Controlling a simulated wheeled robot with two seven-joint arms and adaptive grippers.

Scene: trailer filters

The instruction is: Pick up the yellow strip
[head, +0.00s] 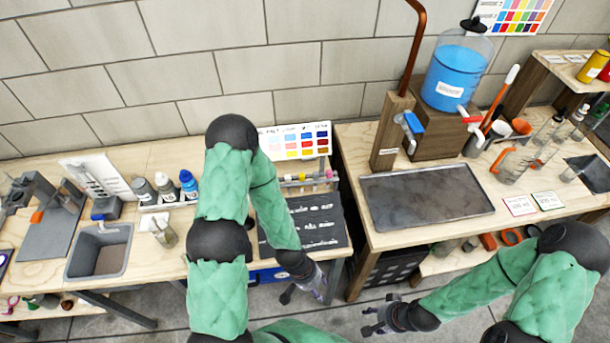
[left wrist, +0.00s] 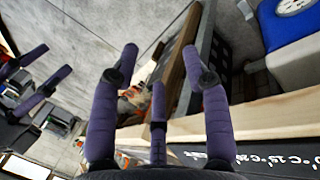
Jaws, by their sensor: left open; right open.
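I cannot make out a yellow strip for certain. Several small coloured pieces, one yellowish, sit in a row on a narrow holder (head: 305,179) at the back of the left bench, below a colour chart (head: 300,141). A dark board (head: 310,222) with white marks lies in front of them, partly hidden by my left arm. My left gripper (head: 303,291) is open and empty, in front of and below the bench's front edge. In the left wrist view its purple fingers (left wrist: 160,62) stand apart. My right gripper (head: 377,314) is open and empty over the floor.
The right bench holds a dark tray (head: 427,195), a blue water tank (head: 456,77) and glassware. At left are a grey sink (head: 100,249) and bottles (head: 166,187). A narrow gap parts the benches. A blue object with a dial (left wrist: 294,5) is near my left wrist.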

